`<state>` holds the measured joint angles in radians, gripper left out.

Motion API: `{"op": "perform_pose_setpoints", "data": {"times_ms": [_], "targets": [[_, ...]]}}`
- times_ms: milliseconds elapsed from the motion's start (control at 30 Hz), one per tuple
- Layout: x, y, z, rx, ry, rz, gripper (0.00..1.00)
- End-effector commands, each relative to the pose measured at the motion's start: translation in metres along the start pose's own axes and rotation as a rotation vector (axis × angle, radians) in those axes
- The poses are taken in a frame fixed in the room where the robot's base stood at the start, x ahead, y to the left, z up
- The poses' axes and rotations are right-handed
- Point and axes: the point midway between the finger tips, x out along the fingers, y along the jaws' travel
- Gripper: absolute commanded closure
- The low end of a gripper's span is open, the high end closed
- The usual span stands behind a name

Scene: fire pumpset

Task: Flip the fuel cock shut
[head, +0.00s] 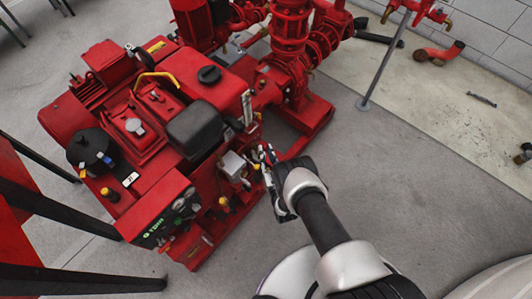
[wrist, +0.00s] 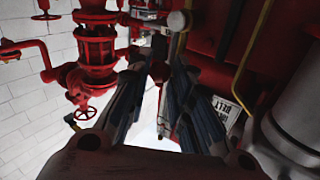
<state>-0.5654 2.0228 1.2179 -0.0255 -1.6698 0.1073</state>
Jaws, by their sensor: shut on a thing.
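My gripper (head: 268,157) reaches in from the lower right to the near right side of the red engine (head: 165,110). In the wrist view its two dark fingers (wrist: 160,75) point up the picture, close to the engine side. The gripper is shut on a small part that I take to be the fuel cock's lever. A pale round fitting (wrist: 177,21), perhaps part of the fuel cock, shows just beyond the fingertips. The fingers hide most of the gripped part, so I cannot tell the lever's angle.
The control panel (head: 172,216) is at the engine's near end, left of my gripper. A black box-shaped part (head: 195,131) sits above it. Red pump pipework (head: 290,45) stands behind. A thin grey post (head: 385,62) stands to the right. The grey floor right of the engine is clear.

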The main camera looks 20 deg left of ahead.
Motion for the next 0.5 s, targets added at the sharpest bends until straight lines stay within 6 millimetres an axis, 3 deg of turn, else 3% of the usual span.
{"op": "perform_pose_setpoints", "data": {"times_ms": [200,500], "targets": [[0.0001,0.0000,-0.0001,0.000,0.000,0.000,0.99],[0.0010,0.0009,-0.0011,0.015,-0.011,0.001,1.00]]}}
